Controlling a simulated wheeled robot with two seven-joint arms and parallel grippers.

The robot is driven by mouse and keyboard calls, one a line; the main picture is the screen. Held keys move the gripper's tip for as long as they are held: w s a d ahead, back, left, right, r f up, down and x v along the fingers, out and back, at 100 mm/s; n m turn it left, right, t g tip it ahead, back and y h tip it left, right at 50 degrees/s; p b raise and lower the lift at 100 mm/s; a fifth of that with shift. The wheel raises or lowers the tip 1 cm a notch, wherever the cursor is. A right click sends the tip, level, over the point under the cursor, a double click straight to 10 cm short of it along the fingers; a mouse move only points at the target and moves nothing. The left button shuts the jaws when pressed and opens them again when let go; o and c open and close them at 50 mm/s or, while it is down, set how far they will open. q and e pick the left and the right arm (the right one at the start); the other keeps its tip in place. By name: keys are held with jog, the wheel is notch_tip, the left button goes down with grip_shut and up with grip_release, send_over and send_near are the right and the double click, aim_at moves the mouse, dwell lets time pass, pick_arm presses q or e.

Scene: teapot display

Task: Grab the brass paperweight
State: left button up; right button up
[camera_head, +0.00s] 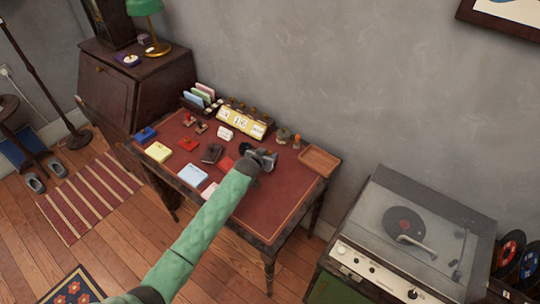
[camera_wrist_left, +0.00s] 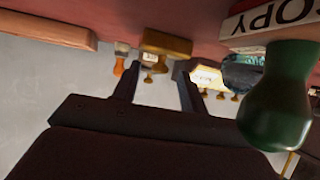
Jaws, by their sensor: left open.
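The brass paperweight (camera_wrist_left: 167,42) has a broad base and a knob. It shows in the left wrist view, which looks upside down, beyond and between my fingertips. In the head view, a small olive-gold piece (camera_head: 283,134) at the back of the desk, beside an orange stamp, appears to be it. My left gripper (camera_head: 264,158) is open and empty, low over the desk and in front of that piece. Its two dark fingers (camera_wrist_left: 157,68) are spread apart in the wrist view, with the paperweight away from them. My right gripper is not in view.
A green-handled COPY stamp (camera_wrist_left: 276,95) is close on the right of the wrist view. The desk's front right is clear.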

pick_arm(q)
jog(key=shift+w+d+f, duration=0.1)
jog(key=shift+c, duration=0.2)
grip_shut()
